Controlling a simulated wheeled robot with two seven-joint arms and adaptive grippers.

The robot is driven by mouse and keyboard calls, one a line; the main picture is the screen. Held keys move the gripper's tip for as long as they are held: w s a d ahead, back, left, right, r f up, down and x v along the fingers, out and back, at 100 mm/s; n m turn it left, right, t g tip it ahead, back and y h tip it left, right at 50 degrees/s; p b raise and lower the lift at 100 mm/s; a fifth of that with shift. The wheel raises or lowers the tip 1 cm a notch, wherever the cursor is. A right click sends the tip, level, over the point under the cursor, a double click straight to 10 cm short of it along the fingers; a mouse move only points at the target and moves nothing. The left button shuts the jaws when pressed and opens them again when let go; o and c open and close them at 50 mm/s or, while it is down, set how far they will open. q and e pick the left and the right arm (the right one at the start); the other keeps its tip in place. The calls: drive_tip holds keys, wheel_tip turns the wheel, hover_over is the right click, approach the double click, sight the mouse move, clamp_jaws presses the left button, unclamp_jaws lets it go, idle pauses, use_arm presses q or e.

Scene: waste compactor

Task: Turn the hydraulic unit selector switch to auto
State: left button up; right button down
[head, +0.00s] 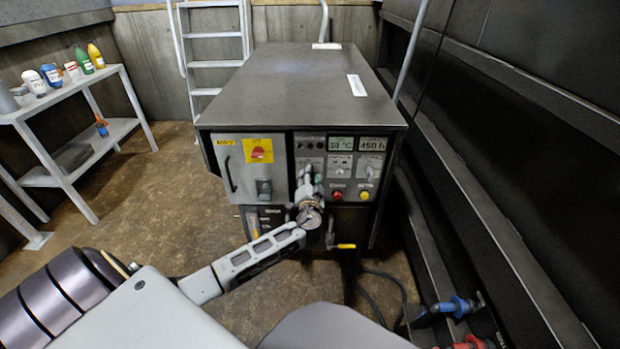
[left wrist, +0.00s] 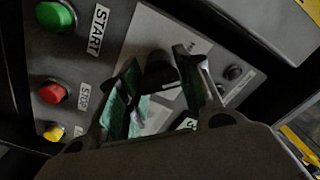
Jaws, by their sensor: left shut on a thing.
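The hydraulic unit (head: 290,85) is a dark box-shaped cabinet with a control panel on its front. My left gripper (head: 307,178) is at the middle of that panel, in front of its left switch column. In the left wrist view, the fingers of my left gripper (left wrist: 160,92) stand on both sides of a black selector knob (left wrist: 160,68) and are shut on it. Its pointer and most position labels are hidden by the fingers or too dark to read. My right gripper is in neither view.
A green START button (left wrist: 56,16), a red STOP button (left wrist: 52,92) and a yellow button (left wrist: 54,132) sit beside the knob. A shelf with bottles (head: 62,90) stands at the left. Hose couplings (head: 455,306) are low at the right. The floor left of the cabinet is clear.

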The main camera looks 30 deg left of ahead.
use_arm(q)
drive_tip(key=shift+m, duration=0.6)
drive_tip(key=shift+m+p, duration=0.3)
drive_tip(key=shift+p, duration=0.1)
drive_tip(key=shift+m, duration=0.4)
drive_tip(key=m+p, duration=0.2)
drive_tip(key=m, duration=0.1)
drive_tip(key=m+p, duration=0.2)
drive_tip(key=m, duration=0.2)
drive_tip(key=shift+d+m, duration=0.1)
drive_tip(key=shift+m, duration=0.3)
drive_tip(key=m+p, duration=0.2)
drive_tip(key=m, duration=0.1)
drive_tip(key=shift+f+m, duration=0.15)
drive_tip(key=shift+m, duration=0.15)
drive_tip(key=m+p, duration=0.2)
drive_tip(key=shift+m, duration=0.3)
drive_tip(key=shift+f+m+p, duration=0.15)
drive_tip(key=shift+m+p, duration=0.3)
drive_tip(key=shift+m, duration=0.25)
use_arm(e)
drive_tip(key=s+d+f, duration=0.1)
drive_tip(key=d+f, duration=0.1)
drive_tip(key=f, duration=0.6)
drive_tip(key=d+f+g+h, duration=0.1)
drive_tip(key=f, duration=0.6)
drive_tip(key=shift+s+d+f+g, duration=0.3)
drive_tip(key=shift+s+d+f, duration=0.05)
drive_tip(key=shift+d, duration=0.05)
